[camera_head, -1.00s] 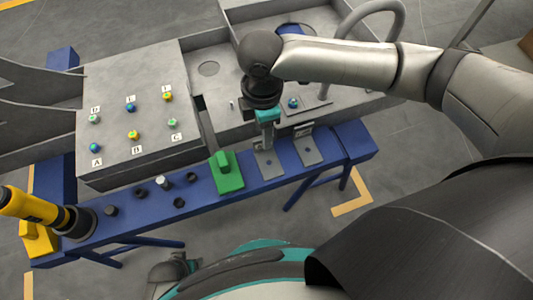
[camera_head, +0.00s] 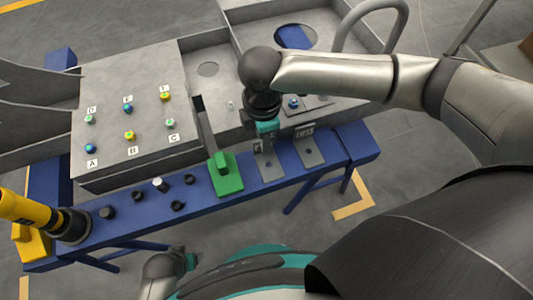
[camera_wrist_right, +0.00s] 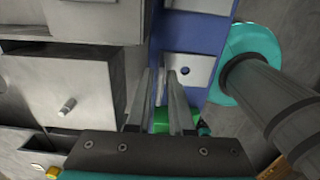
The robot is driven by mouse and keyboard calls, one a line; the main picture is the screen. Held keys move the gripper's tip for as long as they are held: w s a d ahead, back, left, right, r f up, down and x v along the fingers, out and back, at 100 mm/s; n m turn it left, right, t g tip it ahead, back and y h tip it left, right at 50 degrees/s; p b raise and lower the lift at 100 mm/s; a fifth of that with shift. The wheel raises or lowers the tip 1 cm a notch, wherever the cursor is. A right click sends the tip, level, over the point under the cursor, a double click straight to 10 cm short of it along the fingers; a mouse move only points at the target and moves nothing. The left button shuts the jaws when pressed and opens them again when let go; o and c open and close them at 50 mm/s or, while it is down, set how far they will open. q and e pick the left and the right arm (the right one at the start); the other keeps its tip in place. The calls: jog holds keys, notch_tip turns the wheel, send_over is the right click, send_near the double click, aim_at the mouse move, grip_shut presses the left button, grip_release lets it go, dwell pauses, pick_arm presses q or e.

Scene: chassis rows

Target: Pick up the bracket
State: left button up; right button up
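A grey metal bracket (camera_head: 269,168) lies on the blue bench, its flat plate with a hole towards me and a raised part behind. My right gripper (camera_head: 266,142) is right above its raised part, pointing down. In the right wrist view the bracket's plate with its hole (camera_wrist_right: 201,70) shows just beyond the fingers. The two fingers (camera_wrist_right: 159,75) are apart; I cannot tell whether the raised part is between them. A second grey bracket (camera_head: 310,152) lies to the right. Part of my left arm, with a teal end (camera_head: 192,262), shows at the bottom; its fingers are not clear.
A green block on a green base (camera_head: 226,178) stands close left of the bracket. Black and silver pegs (camera_head: 159,184) and a yellow tool (camera_head: 30,208) are further left. Behind the blue bench (camera_head: 345,146) are a grey panel with lettered knobs (camera_head: 130,135) and grey trays.

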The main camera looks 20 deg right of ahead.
grip_shut()
dwell(1.0)
